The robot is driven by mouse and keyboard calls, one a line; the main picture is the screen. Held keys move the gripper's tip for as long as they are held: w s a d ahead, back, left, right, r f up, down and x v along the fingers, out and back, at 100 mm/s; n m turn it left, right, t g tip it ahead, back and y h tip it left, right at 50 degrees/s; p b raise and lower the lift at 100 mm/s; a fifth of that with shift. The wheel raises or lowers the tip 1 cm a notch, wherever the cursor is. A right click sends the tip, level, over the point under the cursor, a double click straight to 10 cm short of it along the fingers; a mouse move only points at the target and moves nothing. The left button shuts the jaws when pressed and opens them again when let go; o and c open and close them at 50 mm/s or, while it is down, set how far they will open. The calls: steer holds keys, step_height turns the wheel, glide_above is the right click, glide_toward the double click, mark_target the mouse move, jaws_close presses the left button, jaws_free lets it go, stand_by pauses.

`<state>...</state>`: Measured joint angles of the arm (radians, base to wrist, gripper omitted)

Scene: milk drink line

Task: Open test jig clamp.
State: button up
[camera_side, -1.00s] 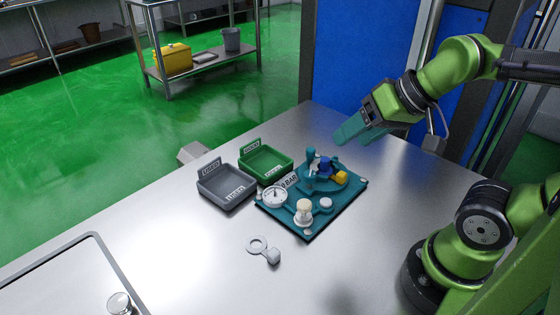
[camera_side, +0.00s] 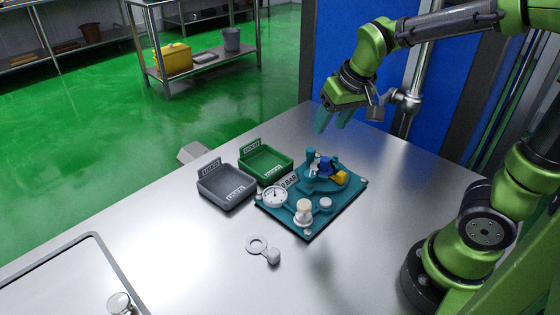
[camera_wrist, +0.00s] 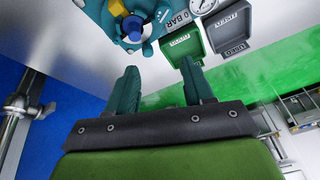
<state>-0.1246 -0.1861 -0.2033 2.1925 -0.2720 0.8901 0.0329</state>
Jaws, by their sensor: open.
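The test jig is a teal plate (camera_side: 286,221) on the steel table, with a round gauge (camera_side: 274,196) and a "0 BAR" label. Its clamp area has an upright teal handle (camera_side: 311,158), a blue knob (camera_side: 325,167) and a yellow block (camera_side: 341,177). In the wrist view the blue part (camera_wrist: 133,27) and yellow part (camera_wrist: 117,7) show at the top. Whether the clamp is open or shut I cannot tell. My gripper (camera_side: 332,120) is open and empty, above and behind the jig. Its two teal fingers (camera_wrist: 160,88) are apart in the wrist view, touching nothing.
A green tray (camera_side: 266,165) and a grey tray (camera_side: 226,190) stand left of the jig. A grey ring-shaped piece (camera_side: 258,245) lies in front. A recessed panel with a round knob (camera_side: 120,303) is at the front left. The table right of the jig is clear.

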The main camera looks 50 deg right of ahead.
mark_target(311, 149)
steer(key=shift+h, duration=0.6)
steer(key=d+x, duration=0.1)
steer(key=x, duration=0.5)
steer(key=w+d+r+x, duration=0.1)
steer(key=x, duration=0.4)
steer(key=w+x, duration=0.1)
steer(key=x, duration=0.5)
steer(key=shift+w+d+f, duration=0.15)
steer(key=shift+w+d, duration=0.2)
steer(key=shift+d, duration=0.1)
jaws_close()
